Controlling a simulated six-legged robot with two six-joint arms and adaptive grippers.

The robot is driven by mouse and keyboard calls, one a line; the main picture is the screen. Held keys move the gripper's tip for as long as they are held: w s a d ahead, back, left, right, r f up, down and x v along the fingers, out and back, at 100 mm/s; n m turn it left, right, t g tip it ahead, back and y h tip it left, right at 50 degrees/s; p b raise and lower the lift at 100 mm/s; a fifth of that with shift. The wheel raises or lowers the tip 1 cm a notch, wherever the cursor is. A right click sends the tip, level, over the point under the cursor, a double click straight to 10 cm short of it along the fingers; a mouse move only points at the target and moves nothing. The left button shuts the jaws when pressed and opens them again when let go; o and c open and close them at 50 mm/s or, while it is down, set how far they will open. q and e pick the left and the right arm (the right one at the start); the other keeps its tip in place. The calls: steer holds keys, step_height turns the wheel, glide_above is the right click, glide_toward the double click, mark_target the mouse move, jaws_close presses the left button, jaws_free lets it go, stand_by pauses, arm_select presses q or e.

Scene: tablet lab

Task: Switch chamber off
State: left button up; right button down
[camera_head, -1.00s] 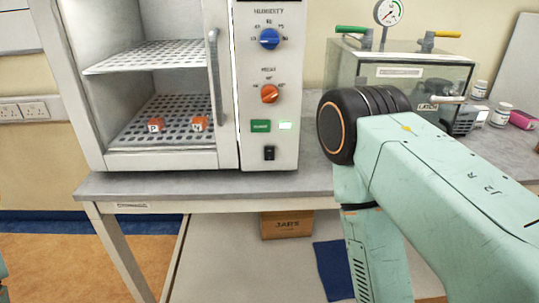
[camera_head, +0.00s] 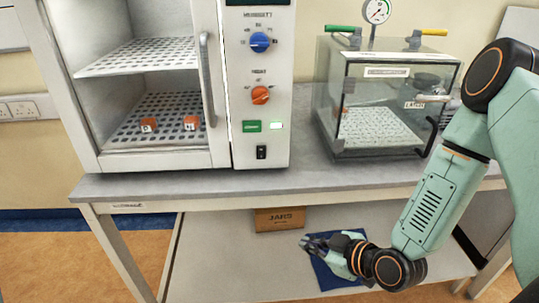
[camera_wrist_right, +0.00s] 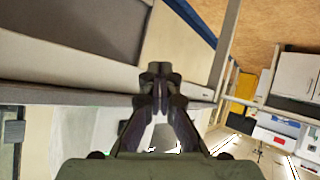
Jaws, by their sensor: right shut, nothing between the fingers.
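The white chamber (camera_head: 220,157) stands on the bench at left, its inside showing through the front. Its control panel (camera_head: 280,105) has a blue knob (camera_head: 260,42), an orange knob (camera_head: 260,95), a green button (camera_head: 251,126), a small lit green indicator (camera_head: 276,125) and a black rocker switch (camera_head: 262,152) at the bottom. Which way the rocker is tipped is too small to tell. My right gripper (camera_head: 308,243) is shut and empty, below the bench top, in front of the lower shelf, down and right of the switch. Its closed fingers (camera_wrist_right: 158,75) show in the right wrist view. My left gripper is out of view.
A clear box (camera_head: 345,100) with a gauge (camera_head: 376,11) stands right of the chamber. Two orange blocks (camera_head: 148,124) lie inside the chamber. The bench's front edge (camera_head: 180,197) lies above my right gripper. A cardboard box (camera_head: 279,220) and blue cloth (camera_head: 322,274) are on the lower shelf.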

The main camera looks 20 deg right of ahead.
steer(key=w+r+n+t+y, duration=0.3)
steer(key=r+n+t+y, duration=0.2)
steer(key=r+n, duration=0.8)
steer(key=n+t, duration=0.1)
steer(key=n, duration=0.3)
steer(key=shift+w+r, duration=0.2)
steer(key=shift+w, duration=0.05)
steer(key=shift+a, duration=0.1)
